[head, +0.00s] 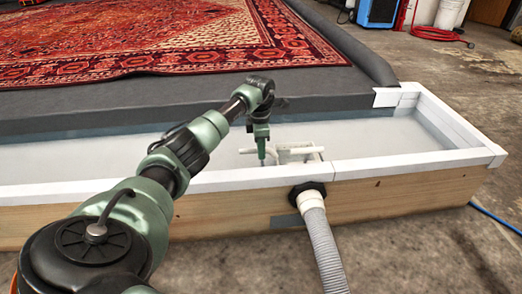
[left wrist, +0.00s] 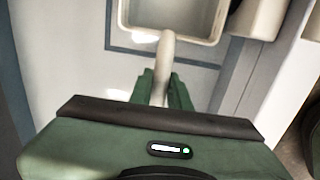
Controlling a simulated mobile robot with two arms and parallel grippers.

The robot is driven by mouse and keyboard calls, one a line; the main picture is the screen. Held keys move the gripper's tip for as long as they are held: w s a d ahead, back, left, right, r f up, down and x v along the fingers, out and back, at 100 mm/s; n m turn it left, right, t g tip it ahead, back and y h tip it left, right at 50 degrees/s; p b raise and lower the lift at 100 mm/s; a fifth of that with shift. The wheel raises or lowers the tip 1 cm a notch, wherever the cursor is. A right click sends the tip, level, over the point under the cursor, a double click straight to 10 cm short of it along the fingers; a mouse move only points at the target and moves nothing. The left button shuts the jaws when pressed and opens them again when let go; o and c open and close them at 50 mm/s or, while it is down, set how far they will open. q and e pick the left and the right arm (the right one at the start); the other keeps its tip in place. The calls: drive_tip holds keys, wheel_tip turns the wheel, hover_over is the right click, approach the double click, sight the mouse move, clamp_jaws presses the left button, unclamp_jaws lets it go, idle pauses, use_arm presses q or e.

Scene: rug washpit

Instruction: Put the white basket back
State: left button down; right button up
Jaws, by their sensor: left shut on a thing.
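The white basket (left wrist: 196,41) shows at the top of the left wrist view as a pale, open box with rounded corners and a grey inside. A straight pale handle (left wrist: 166,52) runs from it toward me. My left gripper (left wrist: 161,88) is shut on this handle. In the head view my left gripper (head: 262,151) points down into the wash pit, by pale fittings (head: 300,151) near the front wall. There I cannot clearly separate the basket from the fittings. My right gripper is in neither view.
The pit's white rim (head: 420,160) and wooden front wall (head: 400,185) run close to the gripper. A cream fitting (left wrist: 262,19) stands beside the basket. A grey hose (head: 320,240) leaves the front wall. A red rug (head: 170,35) lies on the grey platform behind.

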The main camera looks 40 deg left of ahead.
use_arm(q)
drive_tip(key=c, duration=1.3)
unclamp_jaws()
drive_tip(key=shift+f, duration=0.1)
